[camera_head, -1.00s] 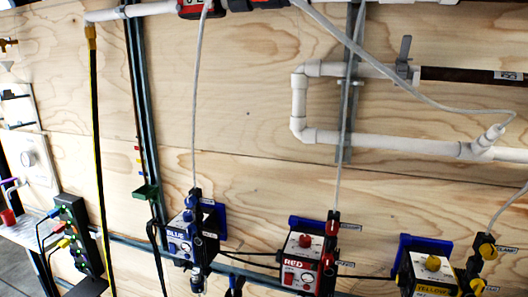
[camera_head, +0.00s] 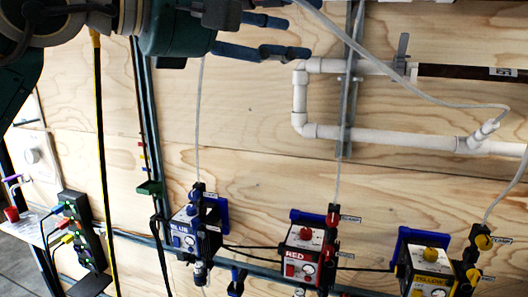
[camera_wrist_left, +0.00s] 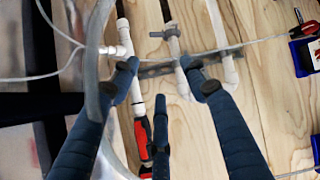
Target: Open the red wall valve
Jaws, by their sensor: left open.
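A red-and-black fitting (camera_wrist_left: 143,133), which may be the red wall valve, sits on a white pipe in the left wrist view. It is partly covered by my gripper's fingers, and my arm hides that place in the head view. My left gripper (camera_head: 285,37) is open and empty, in front of the upper wall. In the left wrist view its dark blue fingers (camera_wrist_left: 159,78) are spread, with the fitting behind and between them. I cannot tell the depth gap. My right gripper is not in view.
A grey-handled valve (camera_head: 403,52) sits on white pipes (camera_head: 390,140) to the right. Thin clear tubes (camera_head: 440,100) hang across the wall. Blue (camera_head: 184,232), red (camera_head: 301,256) and yellow (camera_head: 428,272) boxes stand below.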

